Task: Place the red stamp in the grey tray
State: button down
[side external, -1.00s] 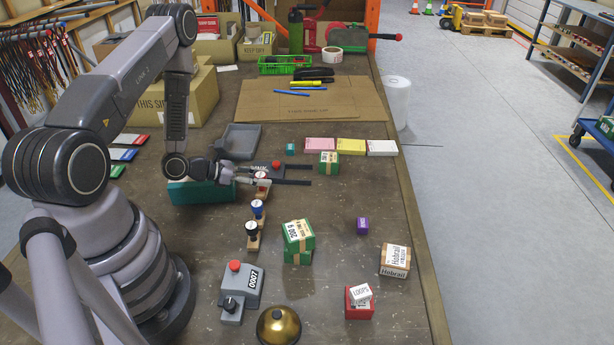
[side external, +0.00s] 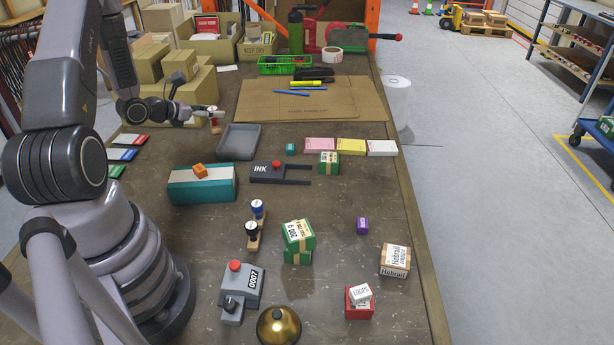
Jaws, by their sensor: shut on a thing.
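My gripper (side external: 208,114) is shut on the red stamp (side external: 215,127), whose pale wooden base points down. It is at the far left of the table, beyond the tray's back left corner in the picture. The stamp appears raised, but its exact height is hard to tell. The grey tray (side external: 256,143) lies on the table just to the right of and nearer than the stamp. The tray looks empty. The fingers cover part of the stamp's handle.
Two other stamps (side external: 254,225) stand nearer. Cardboard boxes (side external: 190,88) stand behind my gripper.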

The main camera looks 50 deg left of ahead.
jog(key=w+a+f, duration=0.2)
jog(key=w+f, duration=0.1)
jog(key=w+a+f, duration=0.5)
jog(key=w+f, duration=0.1)
jog(key=w, duration=0.1)
jog(key=shift+w+a+f, duration=0.1)
jog(key=shift+a+f, duration=0.05)
jog(key=shift+a, duration=0.2)
jog(key=shift+w+a+f, duration=0.1)
jog(key=shift+f, duration=1.55)
jog(key=c, duration=0.8)
grip_release()
jog(key=shift+f, duration=0.15)
